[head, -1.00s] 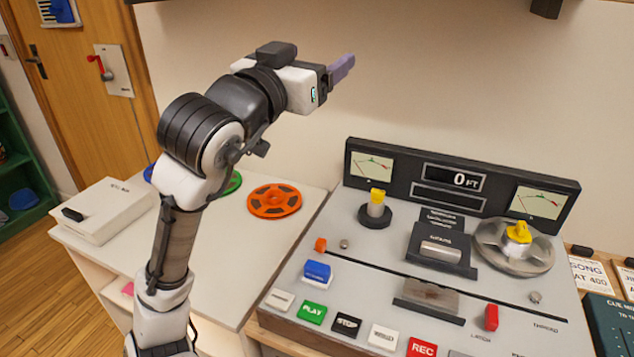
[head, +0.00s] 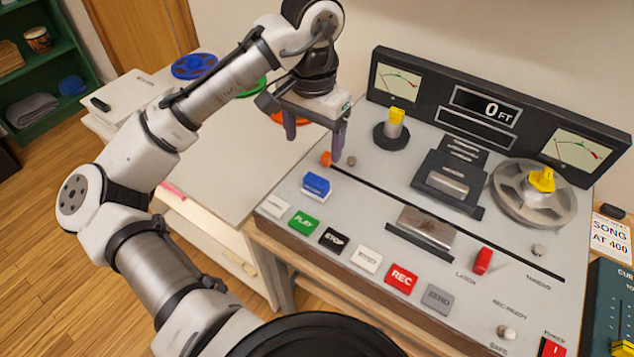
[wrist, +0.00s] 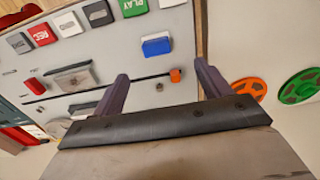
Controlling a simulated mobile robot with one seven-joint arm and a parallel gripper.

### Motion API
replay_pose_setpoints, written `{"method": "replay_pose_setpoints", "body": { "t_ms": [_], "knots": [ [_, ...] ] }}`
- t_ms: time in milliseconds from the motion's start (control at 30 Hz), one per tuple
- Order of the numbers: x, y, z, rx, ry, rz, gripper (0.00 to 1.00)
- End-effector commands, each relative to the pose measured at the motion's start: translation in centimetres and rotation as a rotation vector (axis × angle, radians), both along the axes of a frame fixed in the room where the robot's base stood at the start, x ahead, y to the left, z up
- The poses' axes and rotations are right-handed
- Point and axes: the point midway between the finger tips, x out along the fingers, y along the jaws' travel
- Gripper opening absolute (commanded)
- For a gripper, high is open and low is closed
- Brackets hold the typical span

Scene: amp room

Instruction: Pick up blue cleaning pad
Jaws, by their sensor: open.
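The blue cleaning pad (head: 316,185) is a small blue block with a pale base. It sits on the grey deck of the tape machine, above the green PLAY button. My gripper (head: 314,145) points down above the deck's left edge, a little behind the pad, with its two purple fingers apart and nothing between them. In the wrist view the pad (wrist: 156,46) lies beyond the fingertips, between the lines of the two fingers, and my gripper (wrist: 163,80) is clear of it.
An orange knob (head: 325,159) stands on the deck just behind the pad. Yellow-topped spindles (head: 396,117), a reel (head: 510,195) and a red lever (head: 483,260) stand further right. Orange, green and blue reels (head: 194,66) lie on the side table. The back display panel rises behind.

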Motion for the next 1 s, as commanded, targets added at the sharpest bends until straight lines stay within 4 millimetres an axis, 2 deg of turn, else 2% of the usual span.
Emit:
{"method": "replay_pose_setpoints", "body": {
  "t_ms": [100,300,567,800,1000],
  "knots": [
    [-0.1,-0.1,-2.7,-0.006,0.003,-0.001,0.76],
    [0.0,-0.1,-5.8,-0.003,-0.001,0.0,0.76],
    [-0.2,-0.2,-7.8,-0.004,-0.002,-0.001,0.76],
    [-0.5,-0.5,-11.2,-0.004,-0.002,0.0,0.76],
    [-0.4,-0.5,-11.9,-0.004,-0.004,-0.001,0.76]
  ]
}}
